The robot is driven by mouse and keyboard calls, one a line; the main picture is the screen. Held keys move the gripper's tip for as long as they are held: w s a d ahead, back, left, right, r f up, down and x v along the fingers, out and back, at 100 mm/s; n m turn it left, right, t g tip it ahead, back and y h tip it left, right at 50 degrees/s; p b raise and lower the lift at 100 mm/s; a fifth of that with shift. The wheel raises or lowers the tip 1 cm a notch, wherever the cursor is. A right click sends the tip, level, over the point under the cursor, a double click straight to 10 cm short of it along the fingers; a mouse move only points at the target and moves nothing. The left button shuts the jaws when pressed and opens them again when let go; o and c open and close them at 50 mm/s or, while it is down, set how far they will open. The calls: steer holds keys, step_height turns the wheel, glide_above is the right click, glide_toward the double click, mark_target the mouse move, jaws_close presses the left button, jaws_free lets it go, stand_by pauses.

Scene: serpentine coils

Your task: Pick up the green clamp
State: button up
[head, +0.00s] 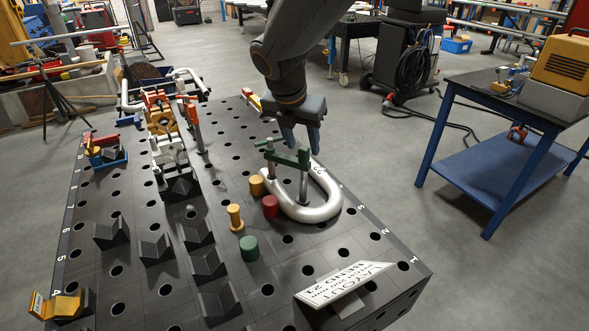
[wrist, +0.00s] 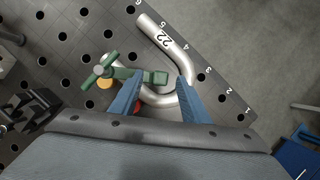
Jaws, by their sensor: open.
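The green clamp (head: 284,157) stands on the dark perforated table beside a silver U-shaped tube (head: 322,207), with grey posts below its green bar. In the wrist view the clamp (wrist: 122,73) has a handle at the left and a green block at its right end. My gripper (head: 302,149) is open, pointing down just above or around the clamp's right end. In the wrist view its blue fingertips (wrist: 158,80) lie either side of the green block. I cannot tell whether they touch it. The fingers partly hide the tube, marked 22 (wrist: 163,38).
Orange, red (head: 270,206) and green (head: 249,248) pegs stand just left of the tube. Dark V-blocks (head: 156,249) fill the table's left part. A white sign (head: 345,283) stands at the front edge. A blue cart (head: 500,150) is apart on the right.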

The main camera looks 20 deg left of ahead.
mark_target(304, 148)
steer(key=shift+p+x, duration=0.35)
steer(key=shift+x, duration=1.25)
jaws_close()
